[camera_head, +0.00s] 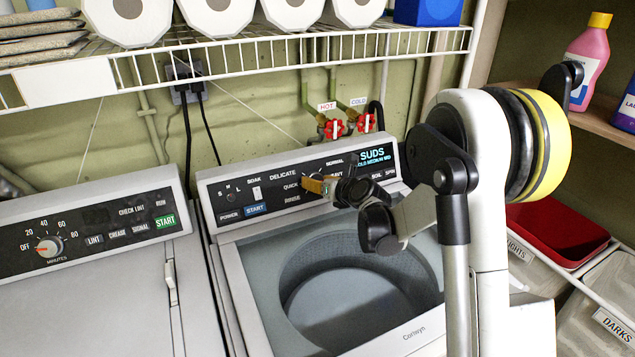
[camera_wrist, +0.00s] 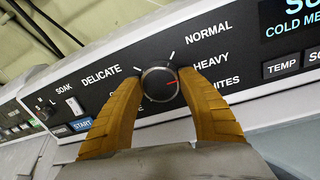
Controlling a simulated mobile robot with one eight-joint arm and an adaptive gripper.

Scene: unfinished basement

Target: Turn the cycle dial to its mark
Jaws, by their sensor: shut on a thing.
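The cycle dial (camera_wrist: 158,86) is a round dark knob with a silver rim on the washer's black control panel (camera_head: 268,192). Its red pointer line points right, toward the side of HEAVY and the partly covered WHITES label. DELICATE, NORMAL and HEAVY show around it; other labels are partly hidden by my fingers. My gripper (camera_wrist: 161,80) has its two ribbed orange-yellow fingers on either side of the dial, shut on it. In the head view my gripper (camera_head: 327,186) reaches the panel from the right and mostly hides the dial. I cannot tell which position is its mark.
The washer's lid is open over its drum (camera_head: 355,295). A wire shelf (camera_head: 250,55) with paper rolls hangs above the panel, with red valves (camera_head: 333,129) behind it. A dryer (camera_head: 90,290) stands left. A red bin (camera_head: 555,230) is at right.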

